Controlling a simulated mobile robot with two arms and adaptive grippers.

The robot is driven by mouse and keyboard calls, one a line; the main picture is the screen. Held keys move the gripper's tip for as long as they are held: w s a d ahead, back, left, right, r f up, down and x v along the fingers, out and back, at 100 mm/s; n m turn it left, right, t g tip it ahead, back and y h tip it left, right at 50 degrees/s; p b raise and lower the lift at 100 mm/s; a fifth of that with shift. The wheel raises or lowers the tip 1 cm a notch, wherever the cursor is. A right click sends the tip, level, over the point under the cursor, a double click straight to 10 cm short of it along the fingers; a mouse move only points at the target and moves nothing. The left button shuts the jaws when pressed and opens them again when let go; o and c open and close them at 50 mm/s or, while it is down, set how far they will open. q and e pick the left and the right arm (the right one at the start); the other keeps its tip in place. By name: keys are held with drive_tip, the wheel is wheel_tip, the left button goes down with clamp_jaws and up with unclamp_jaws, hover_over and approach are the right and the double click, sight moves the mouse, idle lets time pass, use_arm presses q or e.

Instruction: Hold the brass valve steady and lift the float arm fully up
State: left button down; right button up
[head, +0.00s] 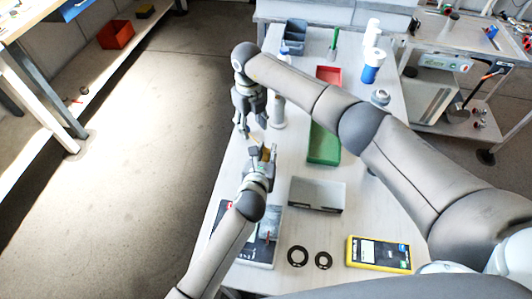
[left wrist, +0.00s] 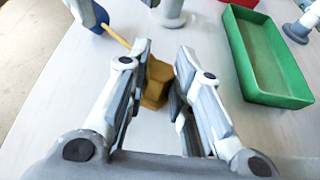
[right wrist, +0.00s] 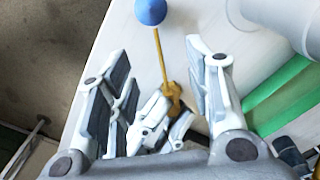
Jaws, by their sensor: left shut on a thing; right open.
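The brass valve (left wrist: 157,82) is between the fingers of my left gripper (left wrist: 160,68), which is shut on it over the table. The valve also shows in the right wrist view (right wrist: 172,92) and the head view (head: 267,152). Its thin yellow float arm (right wrist: 160,55) runs out to a blue ball float (right wrist: 150,12). My right gripper (right wrist: 160,65) is open, its fingers on either side of the float arm in the right wrist view. I cannot tell whether they touch it. In the head view my right gripper (head: 244,128) is just above my left one (head: 262,158).
A green tray (head: 323,145), a grey box (head: 317,194), two black rings (head: 298,256) and a yellow-edged meter (head: 378,254) lie on the table. A white cylinder (head: 279,112) stands close to my right gripper. The table's left edge is near both grippers.

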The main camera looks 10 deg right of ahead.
sight(252, 137)
drive_tip(key=shift+f, duration=3)
clamp_jaws()
